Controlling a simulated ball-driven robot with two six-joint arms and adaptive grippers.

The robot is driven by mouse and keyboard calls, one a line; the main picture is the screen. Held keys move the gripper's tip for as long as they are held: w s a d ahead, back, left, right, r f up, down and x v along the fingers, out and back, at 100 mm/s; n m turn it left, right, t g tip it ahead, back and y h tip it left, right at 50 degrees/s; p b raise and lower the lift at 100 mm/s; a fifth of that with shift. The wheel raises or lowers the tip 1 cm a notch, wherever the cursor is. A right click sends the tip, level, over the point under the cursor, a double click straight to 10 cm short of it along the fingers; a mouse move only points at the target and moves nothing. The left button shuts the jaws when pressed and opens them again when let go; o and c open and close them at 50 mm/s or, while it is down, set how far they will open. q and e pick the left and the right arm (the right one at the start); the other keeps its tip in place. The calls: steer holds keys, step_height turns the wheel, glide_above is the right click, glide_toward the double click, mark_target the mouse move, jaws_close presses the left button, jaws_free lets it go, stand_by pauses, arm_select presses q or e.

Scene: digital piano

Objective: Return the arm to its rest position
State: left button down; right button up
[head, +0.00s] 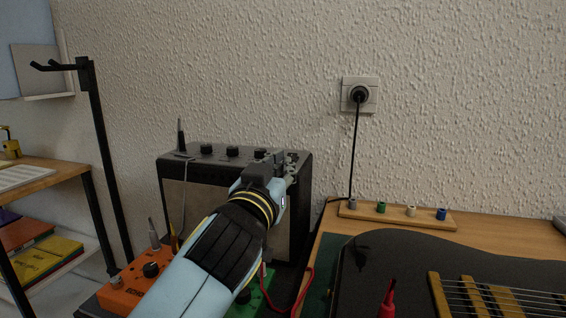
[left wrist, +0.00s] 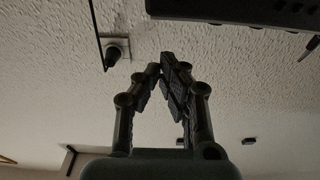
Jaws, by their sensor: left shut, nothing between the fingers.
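My left arm (head: 222,242) reaches in from the bottom of the head view, pale blue with a black band and yellow rings. My left gripper (head: 290,165) is at its far end, in front of the upper right part of a black amplifier (head: 298,215). I cannot tell whether it touches the amplifier. In the left wrist view, the fingers of my left gripper (left wrist: 165,65) converge at the tips with nothing between them. A dark edge with knobs (left wrist: 250,12) shows at the top right of that view. My right gripper is not in view.
A wooden table (head: 490,233) at the right bears a dark guitar (head: 400,270) and a peg strip (head: 398,214). A plugged cord (head: 353,150) hangs from a wall socket (head: 372,97). Orange (head: 135,287) and green (head: 250,301) pedals lie near my arm. A black stand (head: 104,150) rises left.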

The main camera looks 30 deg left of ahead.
arm_select(q)
steer(key=shift+f, duration=0.1)
stand_by(0.3)
